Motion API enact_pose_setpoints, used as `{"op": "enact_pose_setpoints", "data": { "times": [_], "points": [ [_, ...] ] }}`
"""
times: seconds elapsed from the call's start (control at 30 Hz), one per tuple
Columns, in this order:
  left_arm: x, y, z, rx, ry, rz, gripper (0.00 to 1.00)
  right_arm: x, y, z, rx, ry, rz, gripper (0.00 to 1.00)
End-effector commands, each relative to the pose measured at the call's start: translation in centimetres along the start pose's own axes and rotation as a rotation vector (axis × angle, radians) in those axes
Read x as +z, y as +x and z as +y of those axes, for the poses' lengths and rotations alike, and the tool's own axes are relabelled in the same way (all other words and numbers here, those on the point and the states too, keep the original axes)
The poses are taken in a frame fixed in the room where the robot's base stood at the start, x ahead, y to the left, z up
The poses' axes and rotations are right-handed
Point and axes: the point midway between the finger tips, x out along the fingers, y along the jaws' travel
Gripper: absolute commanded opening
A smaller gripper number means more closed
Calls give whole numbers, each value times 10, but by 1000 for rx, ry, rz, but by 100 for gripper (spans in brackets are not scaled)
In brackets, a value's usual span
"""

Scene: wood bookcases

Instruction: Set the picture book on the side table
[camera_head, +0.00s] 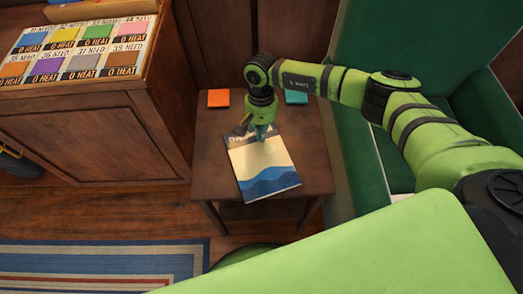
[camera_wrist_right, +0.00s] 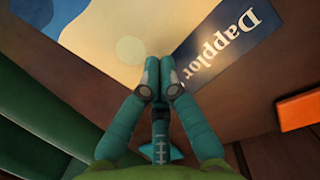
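The picture book (camera_head: 268,174) lies on the brown side table (camera_head: 212,153), turned slightly, its blue wave end toward the table's front edge. Its cover is cream and blue, with a navy title band; in the right wrist view the book (camera_wrist_right: 105,30) shows the word "Dapplor". My right gripper (camera_head: 262,134) points down at the book's far end, and hides part of the title. In the right wrist view my right gripper (camera_wrist_right: 160,82) has its fingertips together over the band's end. I cannot tell whether they touch the cover. My left gripper is not in view.
An orange card (camera_head: 218,98) and a teal card (camera_head: 296,97) lie at the table's back. A wooden cabinet (camera_head: 95,135) with colored cards stands left. A green armchair (camera_head: 360,130) stands right. A striped rug (camera_head: 100,265) lies on the floor.

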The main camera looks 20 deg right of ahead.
Motion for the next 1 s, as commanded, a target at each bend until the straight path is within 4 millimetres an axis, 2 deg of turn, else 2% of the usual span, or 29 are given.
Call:
{"op": "enact_pose_setpoints", "data": {
  "times": [0.03,0.27,0.33,0.4,0.47,0.5,0.53,0.77,1.0],
  "points": [
    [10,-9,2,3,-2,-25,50,10,-2,0,0,-3,-3,0],
    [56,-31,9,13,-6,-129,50,49,4,0,-1,-3,-4,0],
    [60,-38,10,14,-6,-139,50,62,7,0,-1,-3,-4,0],
    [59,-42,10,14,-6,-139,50,68,11,0,-1,1,-2,0],
    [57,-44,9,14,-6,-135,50,66,19,0,0,4,-3,0],
    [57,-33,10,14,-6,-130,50,63,26,-1,-1,2,1,0],
    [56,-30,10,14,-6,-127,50,62,27,-1,-1,1,1,0],
    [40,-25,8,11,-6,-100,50,62,29,0,-1,0,1,0],
    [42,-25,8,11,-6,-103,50,63,30,0,1,0,0,0]
  ]
}}
